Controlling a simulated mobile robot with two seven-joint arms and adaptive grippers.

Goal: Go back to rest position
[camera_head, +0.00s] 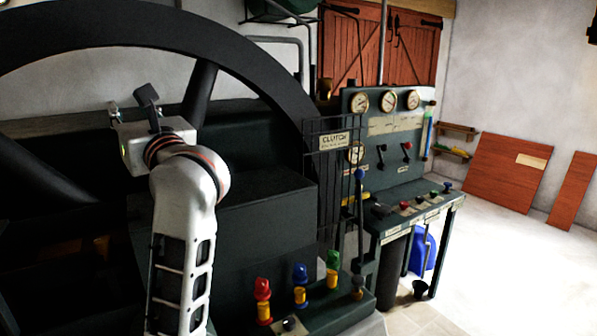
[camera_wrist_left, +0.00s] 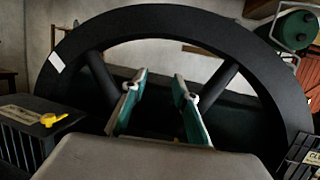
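My left arm rises from the bottom of the head view, and its gripper (camera_head: 131,102) is held up in front of the large black flywheel (camera_head: 190,48). In the left wrist view the two teal-padded fingers of the left gripper (camera_wrist_left: 160,82) stand apart with nothing between them. The flywheel (camera_wrist_left: 190,22) arches behind them there, with its spokes on either side. The left gripper holds nothing. My right gripper shows in neither view.
A dark machine housing (camera_head: 262,222) with red, blue and green valves (camera_head: 300,284) stands close to my arm. A black cage with a clutch sign (camera_head: 335,139) and a gauge panel (camera_head: 391,130) stand to the right. Floor (camera_head: 505,240) is clear at far right.

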